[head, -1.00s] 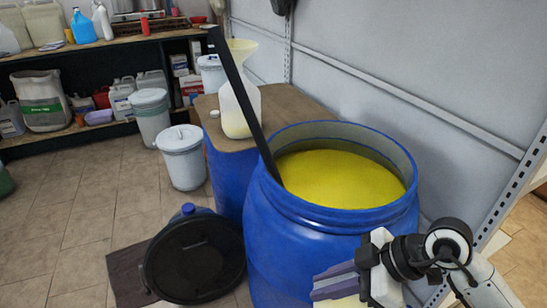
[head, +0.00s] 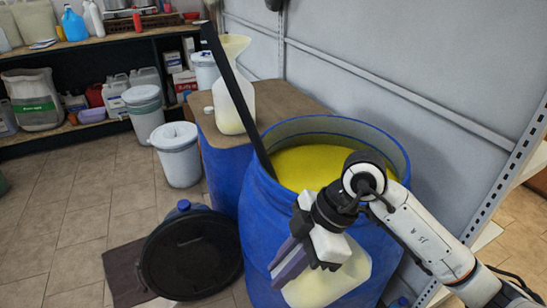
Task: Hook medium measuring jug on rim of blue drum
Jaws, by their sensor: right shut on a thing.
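The open blue drum (head: 260,225) stands in the middle, holding yellow liquid (head: 305,165) below its rim. My right gripper (head: 286,262) is in front of the drum, its dark fingers pointing down and left. It is shut on a cream-white translucent measuring jug (head: 345,277). The jug is below rim height in the picture, over the drum's near outer side. My gripper and wrist hide its upper part and handle, so I cannot tell whether it touches the drum. My left gripper is not in view.
A long black paddle (head: 233,92) leans in the drum at its left rim. A wooden board (head: 270,100) behind bears a pale funnel-topped container (head: 233,105). A grey wall and perforated post (head: 515,165) bound the right.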

